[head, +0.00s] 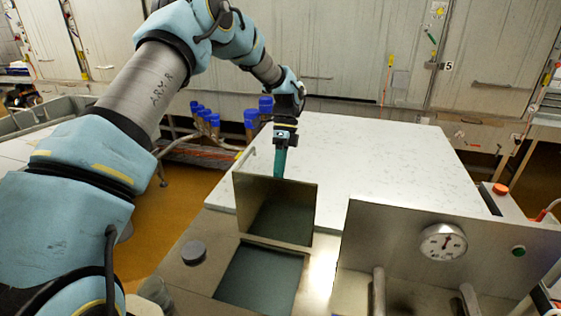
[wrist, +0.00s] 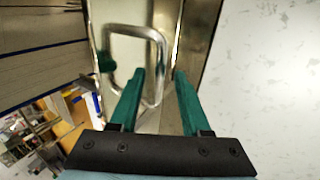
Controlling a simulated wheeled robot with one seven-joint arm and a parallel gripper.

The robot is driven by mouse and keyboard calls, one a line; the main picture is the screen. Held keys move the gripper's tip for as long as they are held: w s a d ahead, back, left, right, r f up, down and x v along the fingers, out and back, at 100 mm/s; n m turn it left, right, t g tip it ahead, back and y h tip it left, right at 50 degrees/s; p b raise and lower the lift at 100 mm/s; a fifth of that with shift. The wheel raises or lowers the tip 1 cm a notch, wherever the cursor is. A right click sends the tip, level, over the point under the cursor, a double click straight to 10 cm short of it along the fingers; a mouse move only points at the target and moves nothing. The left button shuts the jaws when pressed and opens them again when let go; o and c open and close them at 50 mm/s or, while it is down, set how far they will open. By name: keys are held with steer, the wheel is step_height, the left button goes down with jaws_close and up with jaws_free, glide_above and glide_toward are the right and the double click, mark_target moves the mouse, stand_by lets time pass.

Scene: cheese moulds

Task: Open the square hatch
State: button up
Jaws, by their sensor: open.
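The square hatch lid (head: 278,205) stands upright at the back edge of its square opening (head: 260,278), which shows a dark inside. In the wrist view the lid's metal face (wrist: 133,65) carries a bent-rod handle (wrist: 157,50). My gripper (head: 280,172) is just behind the raised lid, its fingertips partly hidden by it. In the wrist view my gripper (wrist: 160,75) has its green fingers apart, with the handle's near bar showing between them. I cannot tell whether a finger touches the handle.
A white speckled worktop (head: 350,150) lies behind the hatch. A metal panel with a round gauge (head: 443,242) stands to the right. A dark round knob (head: 194,252) sits left of the opening. Blue-topped posts (head: 250,120) stand behind to the left.

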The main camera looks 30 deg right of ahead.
steer(key=b+v, duration=0.3)
steer(key=v, duration=0.6)
steer(key=shift+r, duration=0.2)
steer(key=w+a+n+t+h, duration=0.1)
steer(key=a+n+t+h, duration=0.2)
steer(key=a+n, duration=1.55)
steer(key=s+a+f+n+t, duration=0.1)
steer(key=s+a+n, duration=0.2)
steer(key=a, duration=0.7)
steer(key=s+a+f+n+t, duration=0.1)
steer(key=s+a+n, duration=0.3)
steer(key=s+a, duration=0.4)
steer(key=a, duration=0.3)
steer(key=shift+a+t+h, duration=0.3)
steer(key=shift+h, duration=0.1)
